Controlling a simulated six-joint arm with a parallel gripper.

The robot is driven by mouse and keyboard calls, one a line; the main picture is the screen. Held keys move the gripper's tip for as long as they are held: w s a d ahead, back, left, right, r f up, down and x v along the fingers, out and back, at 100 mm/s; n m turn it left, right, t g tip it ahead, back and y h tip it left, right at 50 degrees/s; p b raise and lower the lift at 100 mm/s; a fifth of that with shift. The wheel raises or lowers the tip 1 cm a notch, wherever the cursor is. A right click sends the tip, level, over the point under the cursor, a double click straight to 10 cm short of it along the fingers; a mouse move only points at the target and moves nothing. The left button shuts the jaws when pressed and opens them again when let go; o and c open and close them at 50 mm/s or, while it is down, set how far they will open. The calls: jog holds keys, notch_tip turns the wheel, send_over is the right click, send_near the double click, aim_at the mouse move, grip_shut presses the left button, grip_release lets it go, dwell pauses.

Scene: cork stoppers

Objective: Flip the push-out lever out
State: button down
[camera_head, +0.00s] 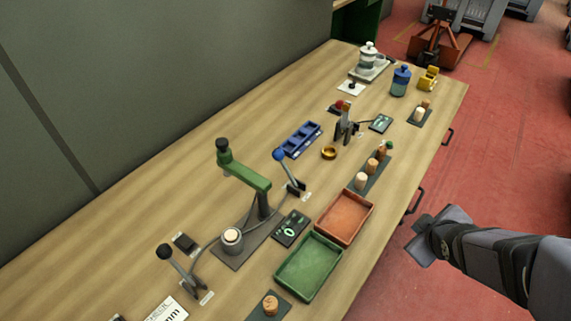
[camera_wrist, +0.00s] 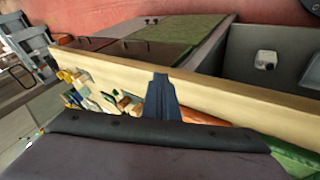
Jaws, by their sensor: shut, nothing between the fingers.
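One has a blue knob (camera_head: 279,155) and leans beside the green-armed press (camera_head: 245,178). The other has a black knob (camera_head: 165,251) and leans at the front left, with a cable running towards the press. Their labels are too small to read, so I cannot tell which is the push-out lever. My gripper (camera_head: 431,240) is beyond the bench's right edge, over the red floor, apart from both levers. It is shut and empty; its fingers (camera_wrist: 163,92) show together in the wrist view.
An orange tray (camera_head: 343,217) and a green tray (camera_head: 308,268) lie along the bench's right side, between my gripper and the levers. A blue rack (camera_head: 300,139), a cork holder (camera_head: 368,178) and a dark panel (camera_head: 290,229) stand nearby. Bare wood lies left of the press.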

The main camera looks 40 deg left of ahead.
jog(key=a+r+n+y, duration=0.2)
jog(key=a+n+y, duration=0.3)
jog(key=a+n, duration=0.75)
jog(key=n+g+y+b, duration=0.2)
jog(key=n+g+y, duration=0.1)
jog(key=n+y, duration=0.3)
send_near(286, 168)
jog(key=s+a+r, duration=0.2)
jog(key=s+r, duration=0.1)
jog(key=shift+s+d+r, duration=0.1)
jog(key=shift+r, duration=0.15)
jog(key=p+x, duration=0.3)
jog(key=x, duration=0.7)
jog(key=shift+d+f+b, duration=0.1)
jog(key=shift+d+b, duration=0.05)
jog(key=shift+b, duration=0.3)
